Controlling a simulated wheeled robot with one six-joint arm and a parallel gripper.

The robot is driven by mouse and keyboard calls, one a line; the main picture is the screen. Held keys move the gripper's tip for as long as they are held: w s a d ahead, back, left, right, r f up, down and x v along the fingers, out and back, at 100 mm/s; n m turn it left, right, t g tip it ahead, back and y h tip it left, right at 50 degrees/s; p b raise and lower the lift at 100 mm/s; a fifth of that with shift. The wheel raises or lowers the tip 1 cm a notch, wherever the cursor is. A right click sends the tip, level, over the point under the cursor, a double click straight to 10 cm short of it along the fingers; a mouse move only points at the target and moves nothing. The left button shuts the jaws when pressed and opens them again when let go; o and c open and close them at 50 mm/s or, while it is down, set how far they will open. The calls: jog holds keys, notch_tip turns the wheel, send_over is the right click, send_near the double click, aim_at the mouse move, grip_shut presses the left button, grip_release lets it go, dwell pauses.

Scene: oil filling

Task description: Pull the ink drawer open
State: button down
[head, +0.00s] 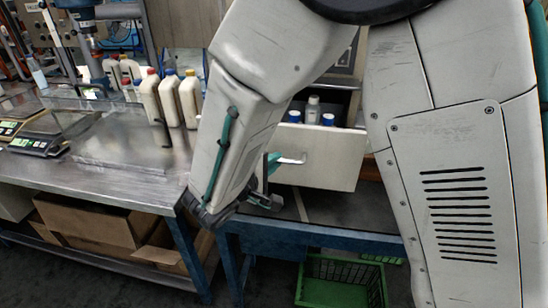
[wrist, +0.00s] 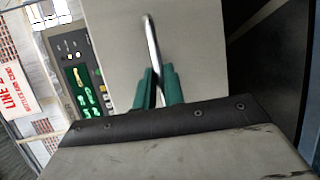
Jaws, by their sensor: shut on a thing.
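The ink drawer (head: 330,162) is a pale beige drawer under the cabinet. It stands out from the cabinet, and several small bottles with blue or white caps (head: 313,108) show inside it. Its bar handle (head: 290,158) is on the front. My gripper (head: 271,163) is at the left part of the handle, partly hidden by my arm. In the wrist view the teal fingers of my gripper (wrist: 159,84) are shut on the metal handle (wrist: 151,40), in front of the drawer's plain front (wrist: 200,45).
A steel table (head: 110,160) on the left carries white jugs (head: 170,98) and scales (head: 40,135). A green crate (head: 340,283) is on the floor below the drawer. Cardboard boxes (head: 90,220) sit under the table. A display panel (wrist: 82,80) shows beside the drawer.

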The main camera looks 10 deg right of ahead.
dwell(0.3)
jog(key=c, duration=1.5)
grip_release()
jog(key=shift+a, duration=0.1)
jog(key=v, duration=0.7)
jog(key=shift+s+a, duration=0.25)
jog(key=shift+s, duration=0.05)
jog(key=shift+r, duration=0.1)
